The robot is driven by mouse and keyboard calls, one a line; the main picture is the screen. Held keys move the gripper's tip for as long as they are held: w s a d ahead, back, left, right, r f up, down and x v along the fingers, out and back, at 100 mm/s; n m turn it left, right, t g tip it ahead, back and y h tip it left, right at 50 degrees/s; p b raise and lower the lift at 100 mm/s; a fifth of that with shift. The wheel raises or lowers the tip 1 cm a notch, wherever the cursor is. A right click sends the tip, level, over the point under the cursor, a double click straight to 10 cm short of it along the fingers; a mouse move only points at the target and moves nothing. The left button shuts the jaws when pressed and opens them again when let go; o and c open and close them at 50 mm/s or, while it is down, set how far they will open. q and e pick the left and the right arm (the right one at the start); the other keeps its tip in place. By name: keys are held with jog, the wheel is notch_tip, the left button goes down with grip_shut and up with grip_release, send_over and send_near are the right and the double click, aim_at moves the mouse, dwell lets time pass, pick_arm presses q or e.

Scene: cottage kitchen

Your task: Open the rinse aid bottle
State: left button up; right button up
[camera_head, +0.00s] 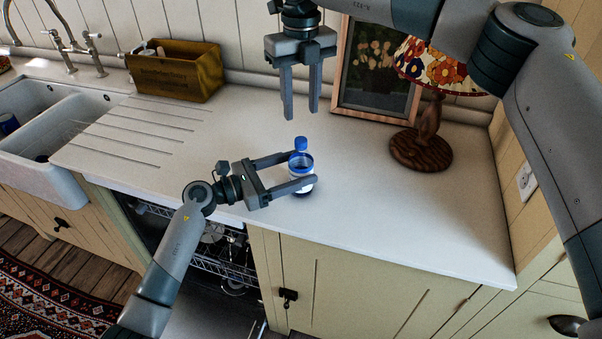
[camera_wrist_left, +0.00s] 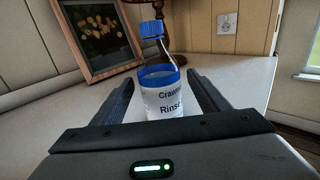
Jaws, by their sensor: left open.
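The rinse aid bottle (camera_head: 301,164) stands upright on the white counter, with a blue cap (camera_head: 301,143) on its top. In the left wrist view the bottle (camera_wrist_left: 162,98) shows its label and blue cap (camera_wrist_left: 152,29). My left gripper (camera_head: 303,168) is open, with its fingers on either side of the bottle's body. In the left wrist view a gap shows between the bottle and the fingers. My right gripper (camera_head: 301,115) hangs above and behind the bottle, fingers pointing down, apart and empty.
A wooden lamp (camera_head: 422,150) with a floral shade and a framed picture (camera_head: 377,70) stand behind, to the right. A wooden box (camera_head: 176,72) and the sink (camera_head: 58,130) are at the left. The counter right of the bottle is clear. A dishwasher rack (camera_head: 222,255) shows below the counter.

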pick_arm(q)
jog(key=shift+x, duration=0.85)
grip_shut()
pick_arm(e)
jog(key=shift+m, duration=0.3)
